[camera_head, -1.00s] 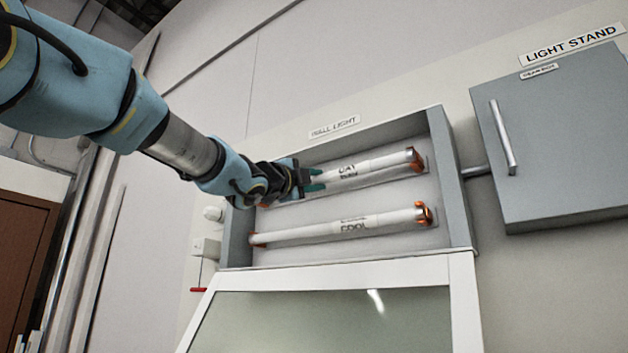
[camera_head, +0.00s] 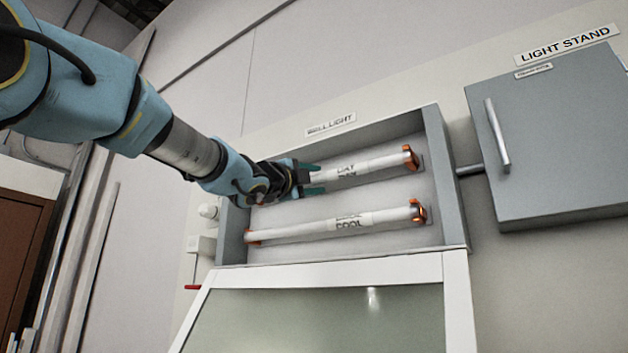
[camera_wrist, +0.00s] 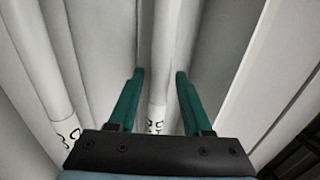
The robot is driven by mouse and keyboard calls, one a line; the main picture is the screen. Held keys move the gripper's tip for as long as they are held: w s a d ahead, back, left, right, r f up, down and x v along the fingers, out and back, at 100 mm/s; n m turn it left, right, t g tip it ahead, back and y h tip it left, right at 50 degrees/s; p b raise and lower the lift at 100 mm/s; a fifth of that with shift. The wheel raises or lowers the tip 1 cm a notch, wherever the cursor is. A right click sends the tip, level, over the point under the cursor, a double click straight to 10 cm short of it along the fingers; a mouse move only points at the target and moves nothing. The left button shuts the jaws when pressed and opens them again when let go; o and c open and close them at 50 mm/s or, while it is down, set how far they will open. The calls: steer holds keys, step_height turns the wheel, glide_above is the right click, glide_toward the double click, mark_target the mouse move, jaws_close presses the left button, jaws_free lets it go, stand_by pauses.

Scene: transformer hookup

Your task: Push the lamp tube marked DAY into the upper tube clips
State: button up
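The lamp tube marked DAY (camera_head: 372,166) lies along the upper row of the open wall light box. Its right end sits at the orange upper right clip (camera_head: 410,158); its left end is hidden behind my gripper. My gripper (camera_head: 318,178) is at the left part of this tube. In the wrist view the green fingers (camera_wrist: 160,82) stand apart, one on each side of the DAY tube (camera_wrist: 158,60), with gaps between. The lower tube marked COOL (camera_head: 345,222) sits between orange clips; it also shows in the wrist view (camera_wrist: 52,90).
The box's grey side wall (camera_head: 446,185) stands right of the tubes. The white-framed cover (camera_head: 320,300) hangs open below. A grey LIGHT STAND cabinet (camera_head: 555,150) with a handle is at the right.

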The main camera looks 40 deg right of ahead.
steer(key=shift+o, duration=0.8)
steer(key=shift+a, duration=0.1)
steer(key=a, duration=0.2)
steer(key=s+a, duration=0.1)
steer(key=a, duration=0.1)
steer(key=shift+s+a, duration=0.15)
steer(key=shift+a, duration=0.2)
steer(key=b+v, duration=0.4)
steer(key=v, duration=0.6)
steer(key=shift+a+f+b, duration=0.2)
steer(key=shift+a+b, duration=0.1)
steer(key=shift+a, duration=0.05)
